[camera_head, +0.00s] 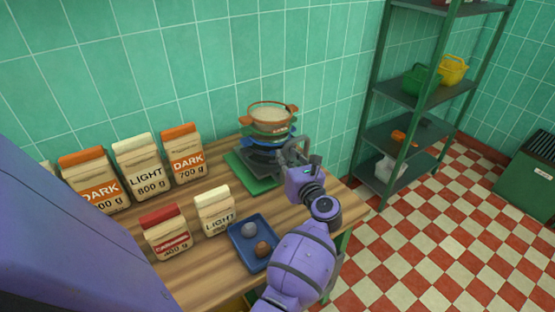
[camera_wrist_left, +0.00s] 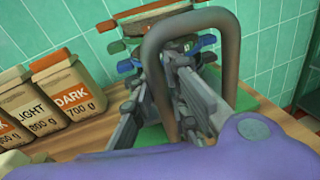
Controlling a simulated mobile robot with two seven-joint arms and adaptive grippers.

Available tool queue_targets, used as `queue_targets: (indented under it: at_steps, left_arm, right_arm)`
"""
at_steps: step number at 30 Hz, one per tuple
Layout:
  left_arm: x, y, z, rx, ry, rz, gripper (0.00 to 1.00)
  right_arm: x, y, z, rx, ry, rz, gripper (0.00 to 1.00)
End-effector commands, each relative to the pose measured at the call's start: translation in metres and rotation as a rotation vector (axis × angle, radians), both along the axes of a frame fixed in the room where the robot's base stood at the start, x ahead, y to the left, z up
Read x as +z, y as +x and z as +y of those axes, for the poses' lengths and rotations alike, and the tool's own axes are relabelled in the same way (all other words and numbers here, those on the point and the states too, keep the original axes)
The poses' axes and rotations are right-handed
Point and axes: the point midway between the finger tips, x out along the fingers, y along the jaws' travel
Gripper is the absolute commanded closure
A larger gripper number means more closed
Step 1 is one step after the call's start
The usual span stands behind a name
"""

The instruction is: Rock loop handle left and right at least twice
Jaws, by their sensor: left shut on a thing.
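A grey-brown loop handle (camera_wrist_left: 190,22) arches like an upside-down U across the middle of the left wrist view. It also shows small and dark in the head view (camera_head: 298,142). My left gripper (camera_head: 290,157) is shut on the loop handle, just in front of the stack of sieves. Its grey fingers show behind and beside the loop in the left wrist view (camera_wrist_left: 172,100). The exact contact and the lower end of the loop are hidden by my purple wrist and the fingers. My right gripper is not in view.
A stack of orange, green and blue sieves (camera_head: 270,116) stands on a dark base over a green mat (camera_head: 240,168). Several paper bags (camera_head: 145,182) stand at left. A blue tray (camera_head: 240,238) holds two lumps. A green shelf (camera_head: 402,136) stands at right.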

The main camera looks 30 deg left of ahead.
Motion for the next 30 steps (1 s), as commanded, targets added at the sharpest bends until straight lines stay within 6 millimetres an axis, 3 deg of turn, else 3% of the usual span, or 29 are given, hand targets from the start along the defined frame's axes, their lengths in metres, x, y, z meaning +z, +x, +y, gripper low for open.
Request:
queue_targets:
  at_steps: [1, 10, 11, 15, 25, 30]
  left_arm:
    - [0.007, 0.005, -0.003, -0.006, 0.008, 0.009, 1.0]
    - [0.007, 0.007, -0.005, -0.01, 0.018, 0.025, 1.0]
    - [0.007, 0.007, -0.005, -0.01, 0.018, 0.024, 0.86]
    - [0.007, 0.007, -0.005, -0.01, 0.018, 0.024, 0.68]
    - [0.004, 0.006, -0.004, -0.008, 0.017, 0.029, 0.68]
    - [0.003, -0.003, -0.018, -0.008, 0.014, 0.031, 0.68]
  right_arm:
    - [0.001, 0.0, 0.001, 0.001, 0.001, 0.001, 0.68]
    - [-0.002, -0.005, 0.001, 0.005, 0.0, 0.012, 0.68]
    - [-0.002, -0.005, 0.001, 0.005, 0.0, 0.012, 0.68]
    - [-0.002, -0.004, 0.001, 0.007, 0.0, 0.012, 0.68]
    - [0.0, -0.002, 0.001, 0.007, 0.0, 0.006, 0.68]
    - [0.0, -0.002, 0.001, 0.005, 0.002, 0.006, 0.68]
